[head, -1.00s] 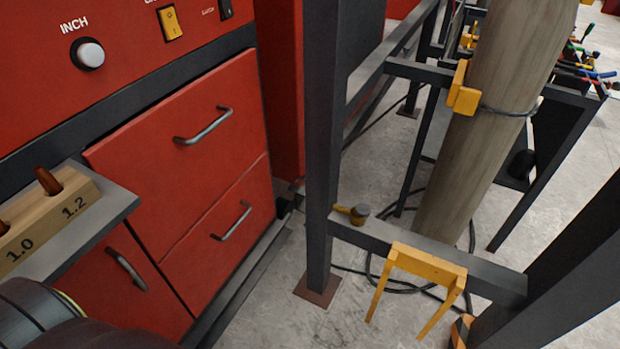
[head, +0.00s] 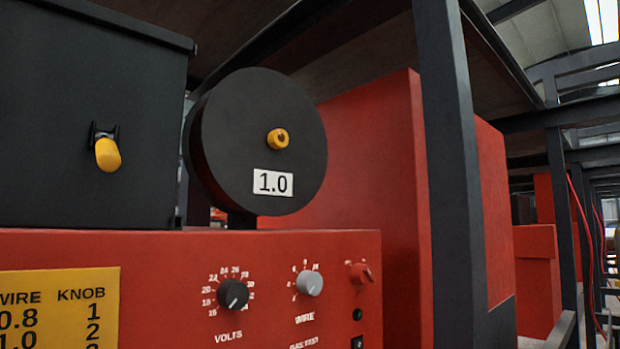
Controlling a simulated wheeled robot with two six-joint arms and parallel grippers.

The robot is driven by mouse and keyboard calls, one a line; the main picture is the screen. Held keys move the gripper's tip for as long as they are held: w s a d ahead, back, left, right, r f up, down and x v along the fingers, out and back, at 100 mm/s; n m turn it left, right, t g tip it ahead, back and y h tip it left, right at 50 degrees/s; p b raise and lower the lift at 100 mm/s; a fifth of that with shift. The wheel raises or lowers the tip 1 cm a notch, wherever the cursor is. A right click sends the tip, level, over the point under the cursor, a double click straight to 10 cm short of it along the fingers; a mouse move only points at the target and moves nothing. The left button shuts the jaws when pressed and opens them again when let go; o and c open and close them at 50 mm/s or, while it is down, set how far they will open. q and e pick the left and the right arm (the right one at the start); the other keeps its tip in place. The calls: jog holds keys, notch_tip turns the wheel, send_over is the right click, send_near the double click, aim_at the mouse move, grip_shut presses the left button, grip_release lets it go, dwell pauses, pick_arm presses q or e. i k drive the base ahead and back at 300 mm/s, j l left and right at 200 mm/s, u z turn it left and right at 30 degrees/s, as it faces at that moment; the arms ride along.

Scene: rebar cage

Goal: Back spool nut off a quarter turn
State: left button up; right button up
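The wire spool (head: 235,135) is a black disc with a white label reading 1.0. It stands on top of the red machine in the head view, left of centre. The spool nut (head: 278,139) is a small yellow knob with a darker centre, at the middle of the spool face. Nothing touches the nut or covers it. Neither of my grippers shows in the head view.
A black box with a yellow latch (head: 107,152) stands left of the spool. The red machine front (head: 160,245) carries a volts knob (head: 233,294), a wire knob (head: 309,283) and a yellow chart (head: 60,310). A dark upright post (head: 455,170) stands right of the spool.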

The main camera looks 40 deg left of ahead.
aim_at(278, 138)
jog(key=u, duration=1.6)
jog(key=l, duration=0.1)
